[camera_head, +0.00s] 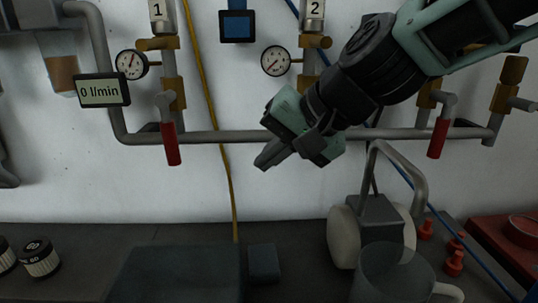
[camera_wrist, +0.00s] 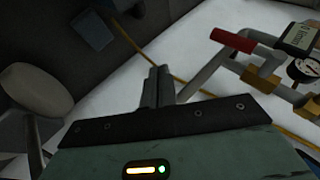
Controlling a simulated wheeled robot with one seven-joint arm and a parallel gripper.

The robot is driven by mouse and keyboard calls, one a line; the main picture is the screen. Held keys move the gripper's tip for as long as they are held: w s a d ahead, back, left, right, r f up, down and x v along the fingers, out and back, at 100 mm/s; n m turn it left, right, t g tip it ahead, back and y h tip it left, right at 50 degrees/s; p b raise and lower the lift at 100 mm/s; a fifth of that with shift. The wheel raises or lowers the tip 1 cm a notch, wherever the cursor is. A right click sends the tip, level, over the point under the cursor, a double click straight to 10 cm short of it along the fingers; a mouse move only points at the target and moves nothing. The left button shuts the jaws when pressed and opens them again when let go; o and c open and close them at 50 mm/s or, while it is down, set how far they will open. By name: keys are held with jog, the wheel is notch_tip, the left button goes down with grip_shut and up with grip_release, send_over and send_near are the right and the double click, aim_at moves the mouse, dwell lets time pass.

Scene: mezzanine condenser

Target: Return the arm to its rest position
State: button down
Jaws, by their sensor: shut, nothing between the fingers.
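My gripper (camera_head: 270,157) hangs in the upper middle of the head view, in front of the wall pipe and pointing down to the left. Its fingers are together with nothing between them. My arm reaches in from the upper right. In the wrist view my gripper's fingers (camera_wrist: 159,86) also show closed, apart from the things around them. No object is held.
A grey pipe (camera_head: 230,137) runs along the wall with red-handled valves (camera_head: 171,143) and gauges (camera_head: 276,61). A display reads 0 l/min (camera_head: 103,90). Below are a handled device (camera_head: 343,236), a clear mug (camera_head: 385,275), red fittings (camera_head: 453,262) and a dark box (camera_head: 175,275).

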jog(key=s+d+f+n+g+h, duration=0.2)
jog(key=s+d+f, duration=0.4)
jog(key=s, duration=0.3)
jog(key=s+d+f+n+g+h, duration=0.2)
jog(key=s+d+f+n+h, duration=0.2)
jog(key=s, duration=0.5)
notch_tip(320, 180, down, 3)
jog(key=d+n+p, duration=0.1)
jog(key=d+n, duration=0.1)
jog(key=n, duration=0.1)
jog(key=shift+s+g+h, duration=0.25)
jog(key=shift+g+h, duration=0.05)
jog(key=shift+a+f, duration=0.1)
